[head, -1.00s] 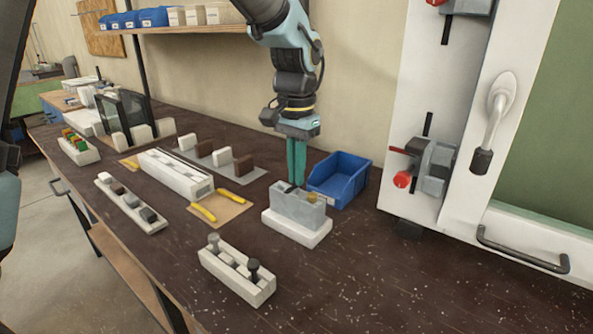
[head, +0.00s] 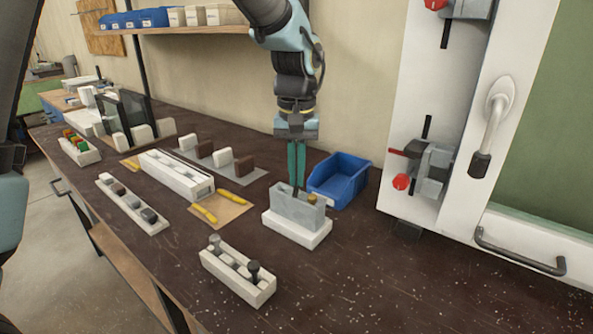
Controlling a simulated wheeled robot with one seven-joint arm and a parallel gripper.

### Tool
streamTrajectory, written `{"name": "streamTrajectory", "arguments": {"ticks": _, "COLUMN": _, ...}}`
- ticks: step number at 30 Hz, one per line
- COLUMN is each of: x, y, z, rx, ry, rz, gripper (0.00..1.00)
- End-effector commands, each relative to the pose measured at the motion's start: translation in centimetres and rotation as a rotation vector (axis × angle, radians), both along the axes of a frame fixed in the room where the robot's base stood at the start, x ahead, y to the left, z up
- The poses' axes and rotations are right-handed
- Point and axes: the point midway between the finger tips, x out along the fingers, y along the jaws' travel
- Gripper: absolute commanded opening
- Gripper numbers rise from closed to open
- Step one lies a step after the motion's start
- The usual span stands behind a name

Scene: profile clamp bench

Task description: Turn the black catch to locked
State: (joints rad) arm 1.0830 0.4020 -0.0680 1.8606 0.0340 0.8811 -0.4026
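A grey metal block (head: 291,210) sits on a white base (head: 297,231) on the bench, with a small brass-coloured knob (head: 312,198) on its top right. My gripper (head: 297,188) points straight down, its two teal fingers close together at the top of the block, left of the brass knob. A small dark part shows at the fingertips, probably the black catch, but the fingers mostly hide it. I cannot tell which way the catch points or whether the fingers are closed on it.
A blue bin (head: 340,180) stands just behind and right of the block. A white holder (head: 237,277) with a grey and a black knob is in front. A long white profile (head: 176,175) lies to the left. The front-right bench is clear.

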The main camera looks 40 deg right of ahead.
Motion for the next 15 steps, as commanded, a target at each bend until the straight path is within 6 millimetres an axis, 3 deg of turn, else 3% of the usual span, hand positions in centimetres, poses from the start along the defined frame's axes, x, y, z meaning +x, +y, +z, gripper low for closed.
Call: {"name": "streamTrajectory", "arguments": {"ticks": 15, "x": 0.02, "y": -0.05, "z": 0.17, "rx": -0.001, "ry": -0.002, "rz": 0.49, "gripper": 0.0}}
